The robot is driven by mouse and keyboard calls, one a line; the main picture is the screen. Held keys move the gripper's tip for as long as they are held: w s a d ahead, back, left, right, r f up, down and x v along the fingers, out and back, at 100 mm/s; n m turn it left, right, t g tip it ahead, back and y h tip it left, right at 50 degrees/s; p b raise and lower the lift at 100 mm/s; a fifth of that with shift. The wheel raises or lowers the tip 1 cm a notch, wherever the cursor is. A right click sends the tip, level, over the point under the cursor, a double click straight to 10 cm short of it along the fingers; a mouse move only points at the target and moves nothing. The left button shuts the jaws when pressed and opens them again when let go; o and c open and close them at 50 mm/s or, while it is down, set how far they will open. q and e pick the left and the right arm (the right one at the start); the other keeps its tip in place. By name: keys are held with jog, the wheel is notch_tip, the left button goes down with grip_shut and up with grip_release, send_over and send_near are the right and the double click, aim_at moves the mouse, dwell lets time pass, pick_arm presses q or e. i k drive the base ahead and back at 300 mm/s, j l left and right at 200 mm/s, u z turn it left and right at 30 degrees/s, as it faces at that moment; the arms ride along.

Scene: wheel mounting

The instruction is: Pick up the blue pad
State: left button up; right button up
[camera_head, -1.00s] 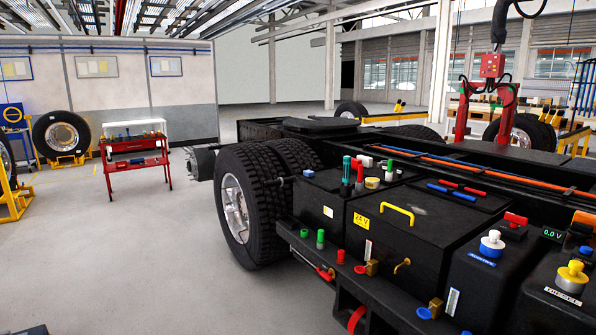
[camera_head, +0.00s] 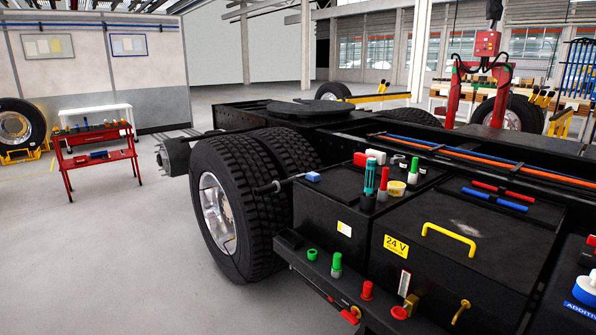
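I cannot tell for sure which thing is the blue pad. A small blue block (camera_head: 312,177) lies on the dark box top of the truck chassis, at its left corner near the tyres. A small dark blue item (camera_head: 98,155) lies on the lower shelf of the red cart (camera_head: 97,143) at the left. A blue bar (camera_head: 494,199) lies on the black battery box to the right, beside a red bar. Neither of my grippers shows in the view.
The truck's double wheel (camera_head: 218,212) and chassis fill the middle and right. Several bottles, caps and a yellow handle (camera_head: 449,240) stand on the chassis boxes. A white table (camera_head: 95,117) stands behind the cart.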

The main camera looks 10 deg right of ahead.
aim_at(314, 177)
jog(key=i+j, duration=0.15)
jog(key=i, duration=0.5)
jog(key=i+j+u, duration=0.1)
jog(key=i, duration=0.55)
jog(key=j, duration=0.1)
